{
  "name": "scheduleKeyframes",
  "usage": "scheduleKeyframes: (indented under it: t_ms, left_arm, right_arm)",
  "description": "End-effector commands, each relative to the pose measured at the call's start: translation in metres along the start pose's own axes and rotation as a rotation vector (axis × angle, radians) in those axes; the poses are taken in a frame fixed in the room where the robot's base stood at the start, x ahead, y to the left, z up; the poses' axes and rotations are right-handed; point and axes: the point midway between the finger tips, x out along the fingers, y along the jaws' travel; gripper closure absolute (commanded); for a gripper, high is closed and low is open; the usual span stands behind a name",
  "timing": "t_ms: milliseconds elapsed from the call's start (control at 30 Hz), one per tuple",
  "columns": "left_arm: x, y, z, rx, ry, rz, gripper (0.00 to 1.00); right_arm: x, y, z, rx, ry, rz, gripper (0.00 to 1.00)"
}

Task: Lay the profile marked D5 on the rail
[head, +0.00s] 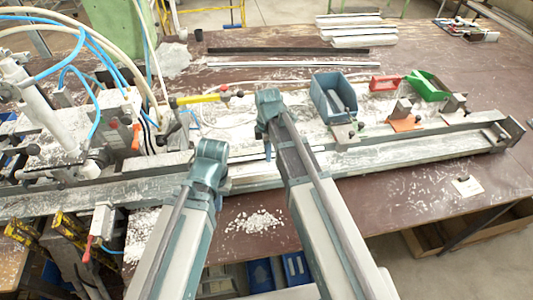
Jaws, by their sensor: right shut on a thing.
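The rail (400,152) is a long grey channel running across the bench from left to right, dusted with white shavings. My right gripper (267,152) shows only as a small bluish tip below its wrist, over the rail's middle. It is shut on a thin light profile (310,150), mostly hidden behind my arms. I cannot tell whether this profile touches the rail. My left gripper (218,200) is almost fully hidden by its own wrist, by the rail's front edge; its jaws cannot be made out. No D5 marking is readable.
A black bar (290,50) and a silver bar (300,64) lie at the back, near stacked white profiles (350,40). Blue (322,100), red (385,83) and green (425,88) bins stand behind the rail. Hoses and a machine (65,135) crowd the left. Shavings (255,222) lie in front.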

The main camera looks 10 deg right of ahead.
Motion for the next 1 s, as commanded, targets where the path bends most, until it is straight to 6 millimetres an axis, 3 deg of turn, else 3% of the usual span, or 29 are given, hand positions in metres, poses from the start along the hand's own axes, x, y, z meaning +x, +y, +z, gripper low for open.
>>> scheduleKeyframes:
  t_ms: [100,133,300,767,1000]
  left_arm:
    - [0.004,0.0,0.0,0.0,0.0,0.0,1.0]
    - [0.003,0.0,0.0,0.0,0.0,0.0,1.0]
    - [0.003,0.0,0.0,0.0,0.0,0.0,1.0]
    - [0.001,0.0,0.0,0.0,0.0,0.0,1.0]
    - [-0.013,-0.001,0.001,0.0,0.0,0.0,1.0]
  right_arm:
    - [0.004,0.0,0.0,0.0,0.0,0.0,1.0]
    - [0.003,0.0,0.0,0.0,0.0,0.0,0.72]
    - [0.003,0.0,0.0,0.0,0.0,0.001,0.45]
    - [0.001,0.002,0.0,0.0,-0.001,0.005,0.45]
    - [-0.013,0.002,0.0,0.0,0.0,0.004,0.45]
